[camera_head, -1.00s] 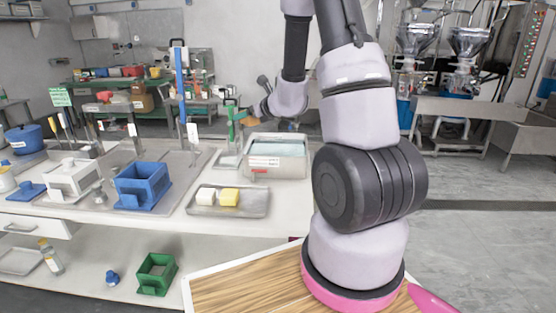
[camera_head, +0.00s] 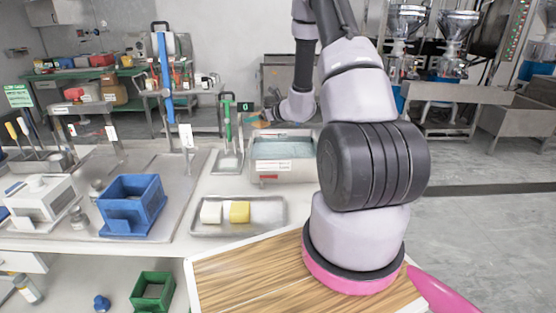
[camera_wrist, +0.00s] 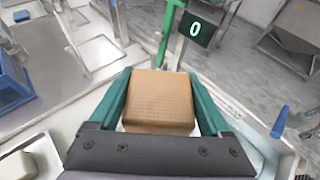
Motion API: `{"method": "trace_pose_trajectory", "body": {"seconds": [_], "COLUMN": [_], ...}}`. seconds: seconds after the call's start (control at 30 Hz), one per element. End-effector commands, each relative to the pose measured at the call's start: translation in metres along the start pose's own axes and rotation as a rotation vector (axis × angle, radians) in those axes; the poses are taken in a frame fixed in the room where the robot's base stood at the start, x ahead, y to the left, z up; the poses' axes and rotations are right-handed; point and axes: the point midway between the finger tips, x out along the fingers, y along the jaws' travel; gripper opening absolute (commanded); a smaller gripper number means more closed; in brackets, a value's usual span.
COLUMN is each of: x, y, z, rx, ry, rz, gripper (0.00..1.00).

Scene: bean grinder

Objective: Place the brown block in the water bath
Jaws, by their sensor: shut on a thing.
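The brown block (camera_wrist: 158,98) sits between the two green fingers of my gripper (camera_wrist: 158,78) in the wrist view. My gripper is shut on it. The water bath (camera_head: 284,172), a grey metal tank with pale blue water, stands on the bench just left of my arm in the head view. My gripper is mostly hidden in the head view, where my arm reaches out behind the bath. I cannot tell the block's height above the bath.
A metal tray (camera_head: 262,222) with a white block (camera_head: 210,212) and a yellow block (camera_head: 240,212) lies in front of the bath. A blue open box (camera_head: 131,205) stands left. A green stand (camera_head: 228,125) is beside the bath. A display (camera_wrist: 196,29) reads 0.

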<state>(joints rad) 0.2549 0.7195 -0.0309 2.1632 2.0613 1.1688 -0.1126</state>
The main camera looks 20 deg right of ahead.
Motion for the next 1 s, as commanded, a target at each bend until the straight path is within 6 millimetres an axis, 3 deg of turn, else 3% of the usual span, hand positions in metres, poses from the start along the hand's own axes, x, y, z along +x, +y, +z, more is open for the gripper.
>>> {"method": "trace_pose_trajectory", "body": {"seconds": [0.2,0.47,0.63,1.0], "x": [0.016,0.024,0.034,0.037], "y": [0.000,0.000,-0.001,0.000], "z": [-0.039,-0.059,-0.083,-0.089], "rx": [0.003,0.002,0.004,0.001], "ry": [0.003,0.002,0.003,0.001], "rz": [0.003,0.002,0.001,0.001], "gripper": [0.15,0.15,0.15,0.15]}}
